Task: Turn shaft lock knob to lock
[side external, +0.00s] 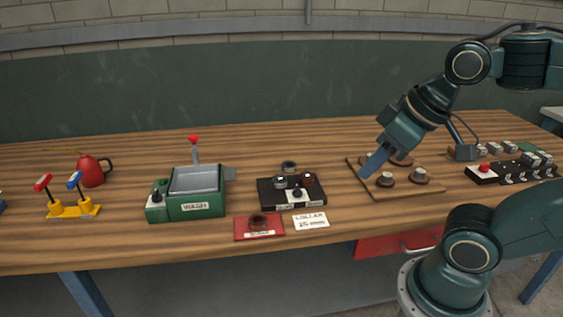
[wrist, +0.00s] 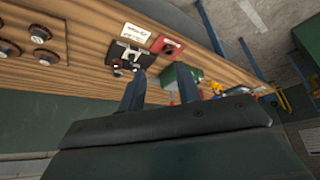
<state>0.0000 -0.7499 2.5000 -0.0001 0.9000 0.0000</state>
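No label I can read names the shaft lock knob, so I cannot tell which knob it is. A black box (side external: 264,195) with several dark and silvery knobs on top stands mid-table; it also shows in the wrist view (wrist: 117,52). A wooden board (side external: 410,193) right of it carries several round knobs with pale tops (side external: 386,179). A green box marked WASH (side external: 203,206) has a black knob (side external: 155,197) at its left end. My gripper (side external: 372,166) is above the board's left part, pointing down-left. In the wrist view its two blue fingers (wrist: 160,84) are apart with nothing held.
A red plate (side external: 258,231) and a white card (side external: 311,220) lie in front of the black box. A red-tipped lever (side external: 194,145) rises behind the green box. A yellow stand with two levers (side external: 72,211) and a red can (side external: 92,171) are left.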

